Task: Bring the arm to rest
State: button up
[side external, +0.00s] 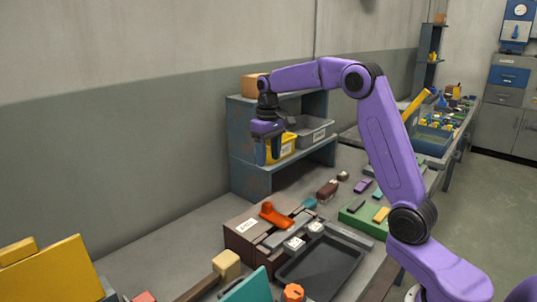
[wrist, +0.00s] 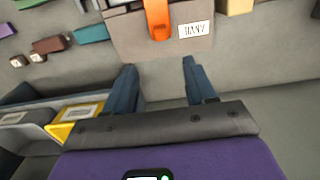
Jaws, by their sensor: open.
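My gripper (side external: 267,158) hangs from my raised purple arm in front of the blue-grey shelf unit in the side external view. Its two blue fingers point down and hold nothing. The brown box (side external: 243,236) with a white label and an orange lever (side external: 275,214) stands on the bench, apart from my gripper. The box's orange lever also shows at the top of the wrist view (wrist: 157,18).
The shelf unit (side external: 246,176) holds a yellow bin (side external: 288,146) and a grey bin (side external: 313,133) close beside my gripper. A black tray (side external: 320,268) and a green board (side external: 358,222) lie on the bench. Bare bench (side external: 185,243) lies left of the brown box.

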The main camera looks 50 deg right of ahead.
jog(key=s+a+n, duration=0.6)
jog(key=s+a, duration=0.9)
jog(key=s, duration=0.1)
jog(key=s+f+n, duration=0.3)
jog(key=s, duration=0.7)
jog(key=s+f+n, duration=0.2)
jog(key=s+n, duration=0.1)
jog(key=s, duration=0.8)
jog(key=shift+s+d+f+n, duration=0.15)
jog(key=shift+d+f+n, duration=0.15)
jog(key=shift+d+f, duration=0.1)
